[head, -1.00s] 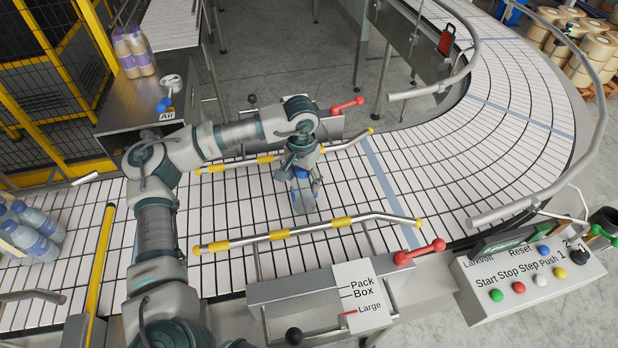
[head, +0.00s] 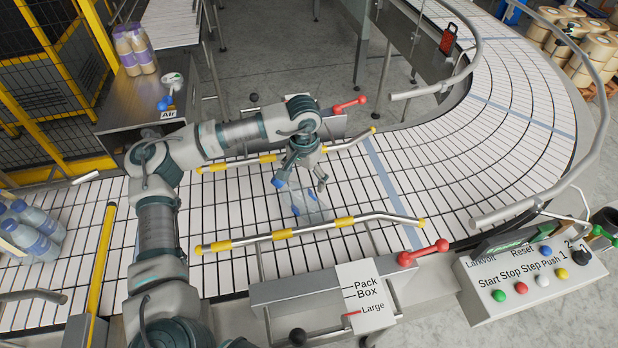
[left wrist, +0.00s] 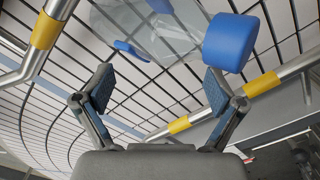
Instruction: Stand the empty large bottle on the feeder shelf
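My left gripper (head: 300,182) is over the conveyor between two yellow-banded guide rails. Its fingers are spread with nothing between them, and it also shows open in the left wrist view (left wrist: 160,100). A clear, empty bottle (head: 313,207) lies on the white slats just below the fingers. In the left wrist view its clear body (left wrist: 165,32) is beyond the fingertips, and a bright blue cap (left wrist: 230,42) is close to the right-hand finger. I cannot tell whether they touch. A steel shelf-like box (head: 135,100) stands at upper left. My right gripper is not in view.
Several filled bottles (head: 32,230) stand at the left. The near guide rail (head: 310,230) runs close to the clear bottle. The conveyor's right curve is clear.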

